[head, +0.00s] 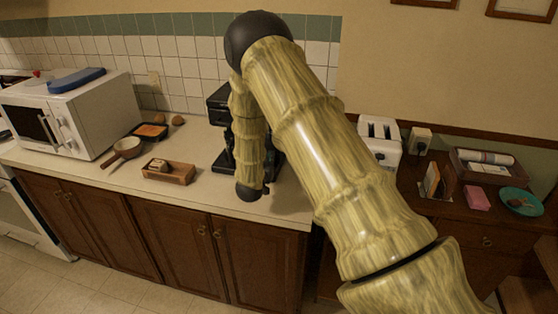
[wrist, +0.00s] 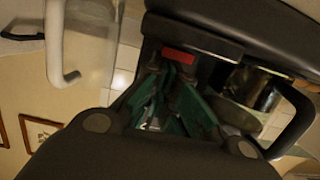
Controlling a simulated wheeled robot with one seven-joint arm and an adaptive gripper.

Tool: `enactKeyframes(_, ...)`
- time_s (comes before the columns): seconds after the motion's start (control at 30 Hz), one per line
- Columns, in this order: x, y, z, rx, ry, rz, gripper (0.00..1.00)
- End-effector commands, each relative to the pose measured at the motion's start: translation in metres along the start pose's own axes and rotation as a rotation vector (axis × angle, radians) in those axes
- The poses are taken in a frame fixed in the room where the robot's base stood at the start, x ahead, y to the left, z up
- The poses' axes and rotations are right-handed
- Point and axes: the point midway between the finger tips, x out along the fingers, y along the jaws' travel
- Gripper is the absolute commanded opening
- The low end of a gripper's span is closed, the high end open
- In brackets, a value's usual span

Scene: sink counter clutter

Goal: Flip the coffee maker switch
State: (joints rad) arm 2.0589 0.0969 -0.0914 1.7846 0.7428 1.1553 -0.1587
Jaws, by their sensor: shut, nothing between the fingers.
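The black coffee maker (head: 219,104) stands on the counter against the tiled wall in the head view, largely hidden behind my arm. In the wrist view its dark body (wrist: 225,38) fills the top, with a shiny carafe (wrist: 252,92) at the right. A red rectangular part (wrist: 180,56), seemingly the switch, shows on its underside edge in this view. My gripper (wrist: 168,78) is shut and empty, its greenish fingers pointing at the coffee maker just below the red part. I cannot tell whether the fingertips touch it. The gripper is hidden in the head view.
A wooden box (head: 168,172), a pan (head: 126,147) and a tray with orange contents (head: 150,131) lie left of the coffee maker. A white microwave (head: 72,115) stands further left. A white toaster (head: 379,138) stands right. The counter's front strip is clear.

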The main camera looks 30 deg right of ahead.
Motion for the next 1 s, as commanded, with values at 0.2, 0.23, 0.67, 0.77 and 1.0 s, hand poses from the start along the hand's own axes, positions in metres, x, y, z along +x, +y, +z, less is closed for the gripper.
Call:
enactKeyframes(0.2,-0.001,-0.002,0.000,-0.001,-0.002,-0.002,0.00)
enactKeyframes(0.23,-0.001,-0.002,0.000,-0.001,-0.002,-0.002,0.00)
enactKeyframes(0.67,-0.009,-0.002,-0.038,0.000,-0.004,-0.005,0.00)
enactKeyframes(0.77,-0.022,-0.002,-0.040,-0.001,-0.003,-0.005,0.00)
enactKeyframes(1.0,-0.056,-0.001,-0.046,-0.001,-0.002,-0.005,0.00)
